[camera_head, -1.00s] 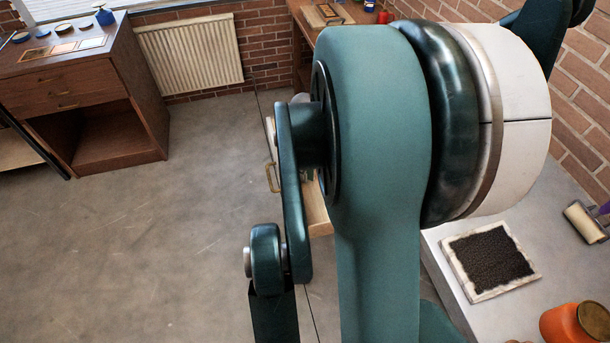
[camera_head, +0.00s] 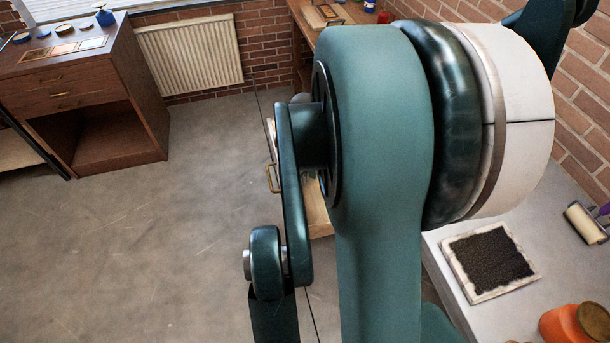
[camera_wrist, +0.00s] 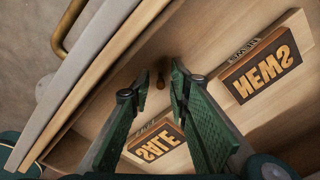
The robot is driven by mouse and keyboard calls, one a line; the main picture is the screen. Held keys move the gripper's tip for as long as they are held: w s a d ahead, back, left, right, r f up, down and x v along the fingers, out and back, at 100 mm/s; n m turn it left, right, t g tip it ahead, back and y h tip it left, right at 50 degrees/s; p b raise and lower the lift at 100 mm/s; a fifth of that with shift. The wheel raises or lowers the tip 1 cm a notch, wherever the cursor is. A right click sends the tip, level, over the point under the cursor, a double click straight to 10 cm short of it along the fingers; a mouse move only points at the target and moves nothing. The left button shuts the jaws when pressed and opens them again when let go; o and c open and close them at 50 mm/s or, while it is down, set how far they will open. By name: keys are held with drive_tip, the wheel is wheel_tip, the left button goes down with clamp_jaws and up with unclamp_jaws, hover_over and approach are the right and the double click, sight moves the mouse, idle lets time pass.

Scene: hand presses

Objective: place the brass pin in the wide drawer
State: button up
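The wrist view looks into an open wooden drawer (camera_wrist: 215,25); a sliver of it shows in the head view (camera_head: 318,218) behind my arm. My gripper (camera_wrist: 159,80) has two green fingers with a gap between their tips, pointing into the drawer. A small brownish thing, apparently the brass pin (camera_wrist: 160,82), shows between the fingertips with space on both sides. It looks to be in the drawer, though whether it rests on the floor is unclear. My gripper is hidden behind my arm in the head view.
Two letter blocks lie in the drawer: a NEWS block (camera_wrist: 262,70) and a SALE block (camera_wrist: 157,143) near the right finger. The drawer front has a brass handle (camera_wrist: 62,35). A cabinet (camera_head: 85,90) stands at left in the head view. The floor between is clear.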

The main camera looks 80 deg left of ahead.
wheel_tip(320, 180, up, 12)
drive_tip(key=p, duration=0.2)
idle(0.4)
drive_tip(key=shift+f, duration=0.1)
